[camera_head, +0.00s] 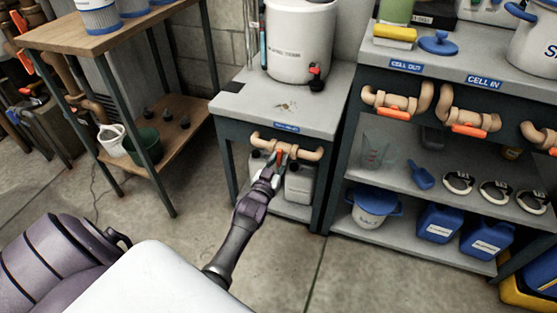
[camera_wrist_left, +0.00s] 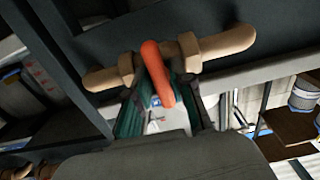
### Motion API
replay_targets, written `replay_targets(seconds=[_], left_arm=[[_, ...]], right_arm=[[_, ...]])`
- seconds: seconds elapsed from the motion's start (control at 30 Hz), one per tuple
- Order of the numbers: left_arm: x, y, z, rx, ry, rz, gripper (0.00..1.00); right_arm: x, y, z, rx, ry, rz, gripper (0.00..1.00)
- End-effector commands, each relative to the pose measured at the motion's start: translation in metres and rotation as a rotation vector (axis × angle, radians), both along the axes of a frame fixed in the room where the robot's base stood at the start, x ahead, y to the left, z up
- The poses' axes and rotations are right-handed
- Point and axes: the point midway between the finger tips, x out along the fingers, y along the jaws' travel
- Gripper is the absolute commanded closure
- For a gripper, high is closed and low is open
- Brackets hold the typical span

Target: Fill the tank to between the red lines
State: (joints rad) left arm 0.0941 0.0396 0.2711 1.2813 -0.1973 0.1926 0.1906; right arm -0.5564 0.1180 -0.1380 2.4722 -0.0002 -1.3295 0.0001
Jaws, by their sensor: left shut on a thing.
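A white tank (camera_head: 299,45) stands on a small grey stand, with a thin clear tube (camera_head: 262,45) up its left side and a black tap with a red part (camera_head: 317,78) low on its right. I cannot make out red lines or a water level. Below the stand's top is a tan pipe (camera_head: 312,154) with an orange valve handle (camera_head: 279,156). My left gripper (camera_head: 274,166) is shut on this handle, partly covering it. In the left wrist view, the orange handle (camera_wrist_left: 157,72) crosses the tan pipe (camera_wrist_left: 225,42) between my fingers. My right gripper is not in view.
At right, a shelf unit has several more pipes with orange handles (camera_head: 469,130) under labels "CELL OUT" (camera_head: 406,66) and "CELL IN" (camera_head: 484,82). Blue jugs (camera_head: 438,223) stand on its bottom shelf. A wooden-topped table (camera_head: 85,35) stands left. The front floor is clear.

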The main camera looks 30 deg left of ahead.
Motion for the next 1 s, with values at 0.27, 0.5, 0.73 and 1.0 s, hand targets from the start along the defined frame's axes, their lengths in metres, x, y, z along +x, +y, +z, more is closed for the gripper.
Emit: replay_targets(seconds=[0.27,0.5,0.73,1.0], left_arm=[[0.0,0.0,-0.001,0.0,0.002,0.0,0.58],[0.0,0.0,0.0,-0.001,0.001,0.0,0.58],[-0.018,-0.005,-0.002,-0.001,0.004,0.0,0.58],[-0.074,-0.018,-0.002,-0.002,0.004,0.0,0.58]], right_arm=[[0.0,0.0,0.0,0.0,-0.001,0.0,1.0],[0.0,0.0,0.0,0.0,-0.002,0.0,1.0],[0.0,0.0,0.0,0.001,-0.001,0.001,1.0],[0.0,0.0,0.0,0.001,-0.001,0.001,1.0]])
